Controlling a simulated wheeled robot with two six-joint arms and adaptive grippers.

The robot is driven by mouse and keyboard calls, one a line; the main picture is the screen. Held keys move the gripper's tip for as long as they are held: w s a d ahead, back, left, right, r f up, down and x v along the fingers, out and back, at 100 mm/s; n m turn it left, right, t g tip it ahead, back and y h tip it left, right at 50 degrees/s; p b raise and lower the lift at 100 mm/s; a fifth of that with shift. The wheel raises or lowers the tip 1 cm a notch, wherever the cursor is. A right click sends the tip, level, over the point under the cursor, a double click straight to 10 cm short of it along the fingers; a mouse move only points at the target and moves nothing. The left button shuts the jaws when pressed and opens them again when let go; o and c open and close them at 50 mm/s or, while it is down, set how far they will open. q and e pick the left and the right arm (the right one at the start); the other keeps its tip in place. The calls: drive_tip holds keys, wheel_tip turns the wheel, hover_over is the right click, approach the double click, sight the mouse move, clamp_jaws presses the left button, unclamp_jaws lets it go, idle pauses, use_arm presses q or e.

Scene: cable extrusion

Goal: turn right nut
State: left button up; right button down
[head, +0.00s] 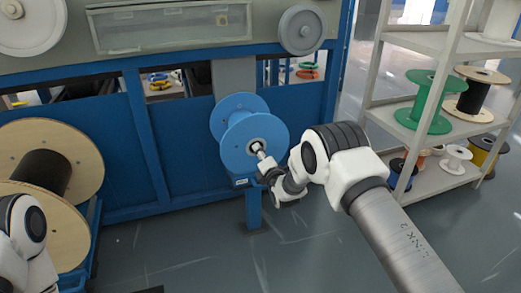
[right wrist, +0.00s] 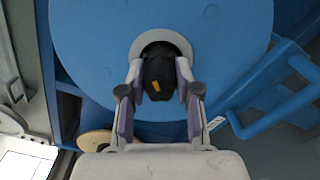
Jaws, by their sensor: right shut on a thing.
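The right nut (right wrist: 158,75) is a dark piece with a small orange mark at the hub of the blue spool (right wrist: 90,50). My right gripper (right wrist: 159,85) has its two fingers on either side of the nut, shut on it. In the head view the blue spool (head: 269,140) is mounted on the front of the blue machine, and my right gripper (head: 262,157) reaches its hub from the right. The nut is mostly hidden there by the gripper. At the left edge part of my left arm shows, but its gripper is out of view.
A large wooden spool with black cable (head: 85,160) stands at the left. A shelf (head: 450,180) with a green spool (head: 428,100) and other spools stands at the right. The blue machine frame (head: 180,165) is behind the blue spool. The floor (head: 330,255) in front is clear.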

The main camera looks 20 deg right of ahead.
drive_tip(key=m+p, duration=0.2)
drive_tip(key=m, duration=0.4)
drive_tip(key=shift+m, duration=0.3)
drive_tip(key=m+p, duration=0.2)
drive_tip(key=m, duration=0.4)
drive_tip(key=m+p, duration=0.1)
drive_tip(key=m, duration=0.5)
drive_tip(key=shift+f+m, duration=0.1)
drive_tip(key=shift+m, duration=0.2)
drive_tip(key=m+p, duration=0.1)
drive_tip(key=m, duration=0.9)
drive_tip(key=shift+a, duration=0.1)
drive_tip(key=m, duration=0.3)
drive_tip(key=shift+m, duration=0.3)
drive_tip(key=m, duration=0.4)
drive_tip(key=shift+p, duration=0.4)
drive_tip(key=m, duration=0.9)
drive_tip(key=shift+m, duration=0.3)
drive_tip(key=m, duration=0.4)
drive_tip(key=shift+m+p, duration=0.35)
drive_tip(key=shift+m, duration=0.05)
